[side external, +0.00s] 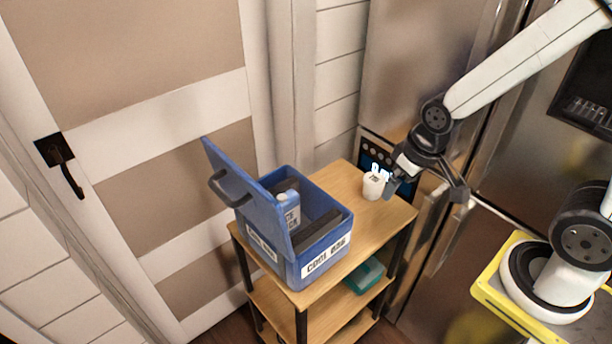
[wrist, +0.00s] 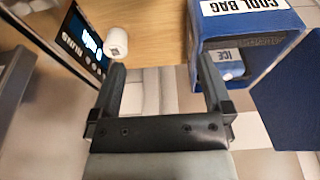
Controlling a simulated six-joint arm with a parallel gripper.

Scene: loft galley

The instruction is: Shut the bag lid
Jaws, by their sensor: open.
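The blue cool bag (side external: 318,243) stands on the left part of a wooden cart top, with a white label on its front. Its lid (side external: 247,197) is raised and tilted back on the left side, with a dark handle on its outer face. Inside is an ice pack (side external: 288,207) with a white label. In the wrist view the bag (wrist: 244,42) is at the upper right and the ice pack (wrist: 228,62) shows inside; the lid (wrist: 288,95) spreads to the right edge. My gripper (side external: 428,190) is open and empty, right of the bag and apart from it.
A small white jar (side external: 374,185) stands on the cart top (side external: 388,222) near my gripper, beside a dark panel with a lit display (side external: 376,158). A teal box (side external: 363,276) sits on the lower shelf. Steel fridge doors stand behind; a panelled door is at left.

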